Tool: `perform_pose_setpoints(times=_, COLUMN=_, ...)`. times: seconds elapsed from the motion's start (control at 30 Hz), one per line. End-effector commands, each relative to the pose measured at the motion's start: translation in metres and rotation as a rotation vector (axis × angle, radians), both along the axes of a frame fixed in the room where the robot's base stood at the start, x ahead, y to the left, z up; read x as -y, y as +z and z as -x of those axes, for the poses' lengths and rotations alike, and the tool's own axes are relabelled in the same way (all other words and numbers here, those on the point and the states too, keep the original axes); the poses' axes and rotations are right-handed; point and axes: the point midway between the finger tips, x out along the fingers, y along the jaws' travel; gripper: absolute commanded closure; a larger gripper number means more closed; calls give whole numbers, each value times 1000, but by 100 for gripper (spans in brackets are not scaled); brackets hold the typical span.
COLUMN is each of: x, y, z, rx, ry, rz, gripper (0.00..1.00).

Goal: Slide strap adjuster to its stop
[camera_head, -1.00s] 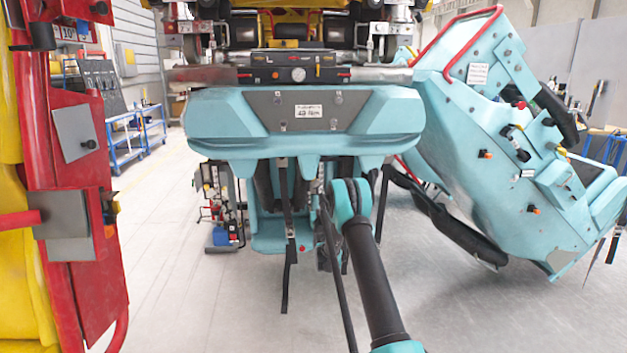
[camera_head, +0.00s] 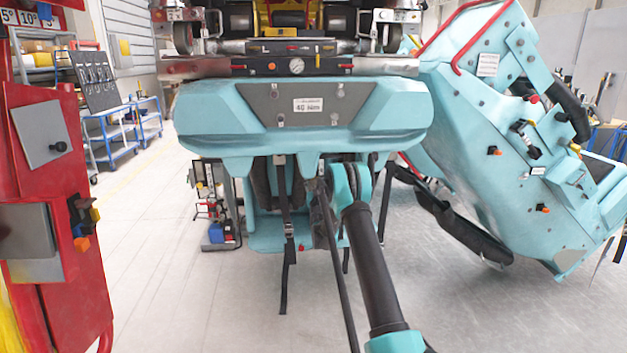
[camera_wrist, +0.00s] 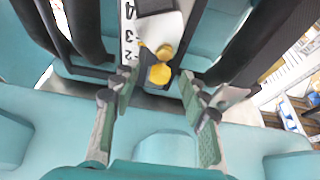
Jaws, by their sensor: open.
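In the wrist view my gripper (camera_wrist: 158,88) is open, with one finger at each side of a yellow knob (camera_wrist: 160,75). A gap shows on both sides of the knob, and I cannot tell any contact. A second, smaller yellow piece sits just above it, beside a pale plate and a white scale (camera_wrist: 129,30) with black numbers. I cannot tell for sure which part is the strap adjuster. Dark straps (camera_wrist: 84,25) run along both sides. In the head view black straps (camera_head: 285,215) hang below the teal seat unit (camera_head: 215,115); my arm hides the gripper there.
A red panel (camera_head: 60,300) stands close on the left. A tilted teal seat shell (camera_head: 490,130) with a dark padded bar (camera_head: 455,225) is on the right. Blue carts (camera_head: 110,135) stand at the back left.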

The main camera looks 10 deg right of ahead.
Motion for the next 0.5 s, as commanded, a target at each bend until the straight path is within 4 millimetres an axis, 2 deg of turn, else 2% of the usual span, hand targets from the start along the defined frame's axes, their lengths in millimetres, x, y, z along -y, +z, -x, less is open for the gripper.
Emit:
perform_pose_setpoints(times=0.03, x=0, y=0, z=0, rx=0, ry=0, rz=0, gripper=58)
perform_pose_setpoints(times=0.37, x=0, y=0, z=0, rx=0, ry=0, rz=0, gripper=99)
perform_pose_setpoints(times=0.5, x=0, y=0, z=0, rx=0, ry=0, rz=0, gripper=100)
